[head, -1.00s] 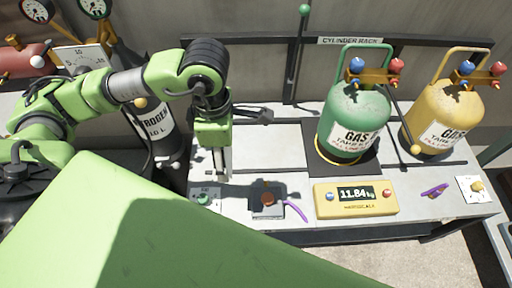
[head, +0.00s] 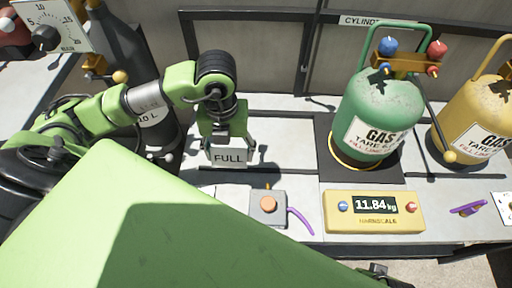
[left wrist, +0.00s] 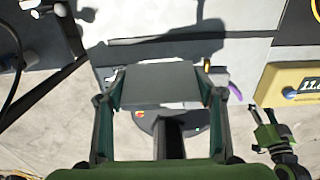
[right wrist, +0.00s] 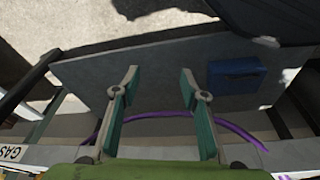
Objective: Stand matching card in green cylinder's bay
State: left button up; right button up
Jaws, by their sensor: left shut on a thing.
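In the head view my left gripper (head: 228,142) is shut on a pale card (head: 229,157) that reads FULL and faces the camera, above the left part of the bench. The card's flat grey side shows between the fingers in the left wrist view (left wrist: 160,82). The green cylinder (head: 378,105) stands right of the card, on a dark plate (head: 328,160). The yellow scale display (head: 374,212) in front of it reads 11.84 kg. My right gripper (right wrist: 158,85) is open and empty in its wrist view.
A yellow cylinder (head: 475,120) stands at the right. A box with an orange button (head: 268,205) and a purple strap-like piece sits near the bench front. A purple item (head: 467,209) lies right of the display. A grey gas bottle (head: 125,60) stands at left.

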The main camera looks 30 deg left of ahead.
pick_arm(q)
jog(key=w+d+f, duration=0.1)
jog(key=w+f, duration=0.1)
jog(key=w, duration=0.3)
jog(key=b, duration=0.2)
send_over(255, 156)
jog(key=f, duration=0.5)
jog(key=shift+s+f, duration=0.25)
jog(key=shift+f, duration=0.1)
jog(key=f, duration=0.3)
jog(key=shift+w+b, duration=0.2)
jog(key=shift+b, duration=0.2)
jog(key=shift+f, duration=0.25)
pick_arm(e)
jog(key=w+v, duration=0.1)
jog(key=v, duration=0.9)
jog(key=shift+r+t, duration=0.15)
jog(key=shift+t, duration=0.15)
jog(key=shift+d, duration=0.1)
pick_arm(q)
jog(key=shift+f, duration=0.15)
jog(key=o, duration=1)
